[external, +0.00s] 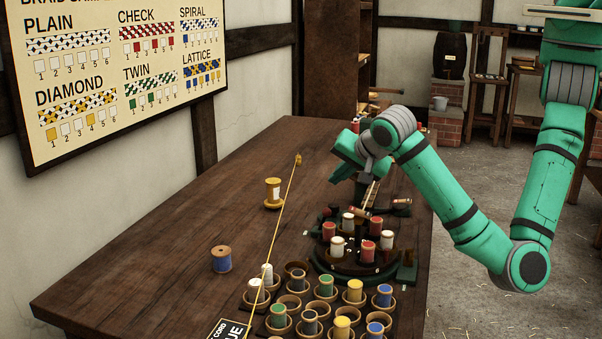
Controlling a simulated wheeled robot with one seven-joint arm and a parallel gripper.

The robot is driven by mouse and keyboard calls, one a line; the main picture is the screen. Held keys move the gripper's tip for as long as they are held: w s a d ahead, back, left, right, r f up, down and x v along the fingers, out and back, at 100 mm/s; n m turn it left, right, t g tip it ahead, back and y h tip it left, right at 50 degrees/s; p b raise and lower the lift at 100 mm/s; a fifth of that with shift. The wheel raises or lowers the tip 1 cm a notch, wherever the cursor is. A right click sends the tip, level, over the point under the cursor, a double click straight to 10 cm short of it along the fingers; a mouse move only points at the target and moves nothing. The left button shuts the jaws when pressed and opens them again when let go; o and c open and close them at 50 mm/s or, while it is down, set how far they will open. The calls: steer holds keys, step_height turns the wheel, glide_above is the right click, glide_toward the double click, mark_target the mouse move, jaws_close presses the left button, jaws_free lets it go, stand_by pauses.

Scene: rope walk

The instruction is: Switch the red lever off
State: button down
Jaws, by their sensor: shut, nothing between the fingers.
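My gripper (338,174) is at the end of the green arm, above the table behind the round braiding stand. It is shut and holds nothing. A small dark piece with a reddish part (401,201) sits at the back right of the stand; it may be the red lever, but it is too small to be sure or to tell its position. A red-brown cylinder (352,211) lies nearly level at the back of the stand, below my gripper. My gripper appears apart from both.
The round dark stand (322,264) carries red and white spools. In front are several cups with coloured spools. A yellow spool (273,193) and a blue spool (221,259) stand to the left. A yellow cord (283,215) runs along the table. The table's left back is clear.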

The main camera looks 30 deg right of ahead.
steer(key=s+f+m+g+h, duration=0.1)
steer(key=s, duration=0.5)
steer(key=shift+d+f+g, duration=0.2)
steer(key=shift+g, duration=0.2)
glide_toward(323, 220)
steer(key=w+d+f, duration=0.2)
steer(key=d+f, duration=0.1)
steer(key=shift+w+a+r, duration=0.3)
steer(key=shift+w+a, duration=0.05)
steer(key=shift+w, duration=0.05)
stand_by(0.5)
steer(key=w+a+r, duration=0.1)
steer(key=w+a, duration=0.3)
stand_by(0.7)
steer(key=shift+w+a+r, duration=0.1)
steer(key=shift+a, duration=0.05)
stand_by(0.4)
